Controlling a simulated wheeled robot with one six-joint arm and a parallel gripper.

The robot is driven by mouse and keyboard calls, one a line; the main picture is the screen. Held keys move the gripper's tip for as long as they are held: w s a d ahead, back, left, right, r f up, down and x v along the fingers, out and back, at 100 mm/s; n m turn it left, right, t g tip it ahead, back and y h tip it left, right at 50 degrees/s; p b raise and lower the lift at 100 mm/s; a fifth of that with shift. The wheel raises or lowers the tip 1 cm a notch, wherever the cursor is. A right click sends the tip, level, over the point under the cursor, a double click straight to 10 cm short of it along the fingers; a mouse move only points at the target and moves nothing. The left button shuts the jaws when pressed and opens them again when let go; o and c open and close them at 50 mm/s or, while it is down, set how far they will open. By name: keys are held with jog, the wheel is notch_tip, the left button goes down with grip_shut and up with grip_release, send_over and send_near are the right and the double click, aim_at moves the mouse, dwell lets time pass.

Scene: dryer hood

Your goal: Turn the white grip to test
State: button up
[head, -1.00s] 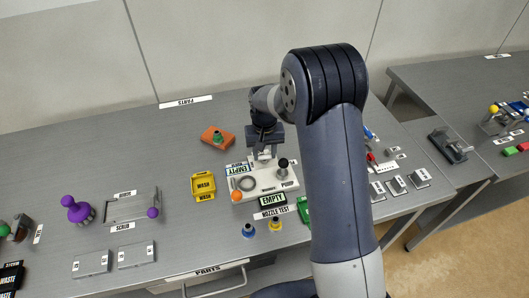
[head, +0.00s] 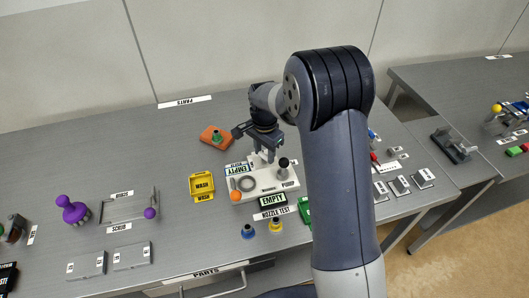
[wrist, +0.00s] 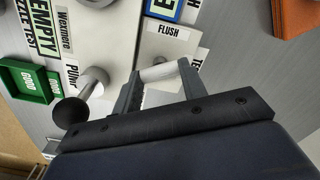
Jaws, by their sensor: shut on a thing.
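The white grip (wrist: 163,72) shows in the wrist view between the two fingers of my gripper (wrist: 160,80), which is shut on it. A FLUSH label (wrist: 169,29) lies above the grip in that view. Another label (wrist: 196,58), starting with "TE", is partly hidden to the right of the grip. In the head view my gripper (head: 262,156) is at the back of the white unit (head: 262,189), and the grip is mostly hidden by it.
An EMPTY sign (head: 272,200) is in front. A green GOOD tray (wrist: 25,82) is beside the unit.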

aim_at(264, 155)
jog(key=m, duration=0.5)
jog(key=shift+m+b, duration=0.3)
jog(key=shift+m, duration=0.1)
jog(key=shift+r+m, duration=0.1)
jog(key=shift+m, duration=0.2)
jog(key=o, duration=1)
notch_tip(264, 155, up, 11)
jog(key=shift+f, duration=0.15)
